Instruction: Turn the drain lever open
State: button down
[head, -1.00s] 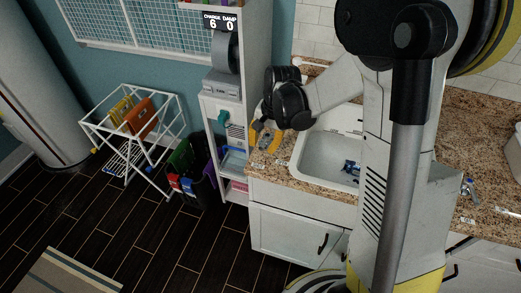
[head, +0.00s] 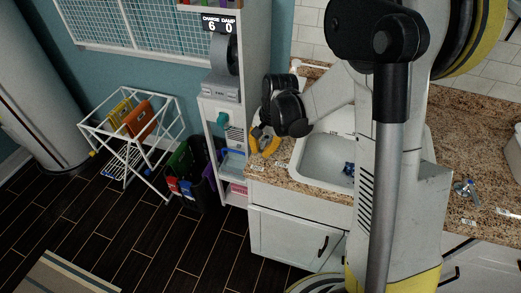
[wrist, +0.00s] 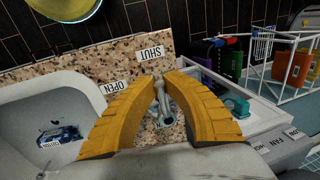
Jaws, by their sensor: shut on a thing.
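The drain lever (wrist: 159,100) is a small grey metal handle on the speckled counter beside the sink. In the wrist view it stands between my two yellow fingers, its end pointing roughly toward the "SHUT" label (wrist: 152,53). The "OPEN" label (wrist: 106,86) lies to the left, partly beside my left finger. My gripper (wrist: 160,80) is shut on the lever near its end. In the head view my gripper (head: 264,143) is low over the counter's left corner, and the lever is hidden behind it.
The white sink (head: 322,160) holds a blue packet (wrist: 60,135). A shelf unit (head: 217,120) stands just left of the counter. A bin (head: 195,175) and a drying rack (head: 135,130) stand on the floor. A blue-handled fitting (head: 466,189) sits on the right counter.

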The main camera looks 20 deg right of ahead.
jog(key=d+n, duration=0.1)
jog(key=n, duration=0.2)
jog(key=shift+s+d+f+g+b, duration=0.1)
jog(key=shift+s+d+g+b, duration=0.2)
jog(key=shift+s+d+b, duration=0.1)
jog(key=n, duration=0.1)
jog(key=d+n, duration=0.1)
jog(key=n, duration=0.1)
jog(key=shift+s+d+g, duration=0.15)
jog(key=shift+d+g, duration=0.15)
jog(key=d+n, duration=0.1)
jog(key=n, duration=0.1)
jog(key=shift+d+n+b, duration=0.2)
jog(key=shift+n+b, duration=0.1)
jog(key=shift+b, duration=0.05)
jog(key=shift+w+d+n+g, duration=0.2)
jog(key=shift+d+n, duration=0.25)
jog(key=shift+n, duration=0.35)
jog(key=shift+w+d+n+g, duration=0.1)
jog(key=shift+d+n+g, duration=0.3)
jog(key=shift+n, duration=0.4)
jog(key=c, duration=1.5)
grip_release()
jog(key=shift+d, duration=0.1)
jog(key=shift+o, duration=0.2)
jog(key=shift+r, duration=0.2)
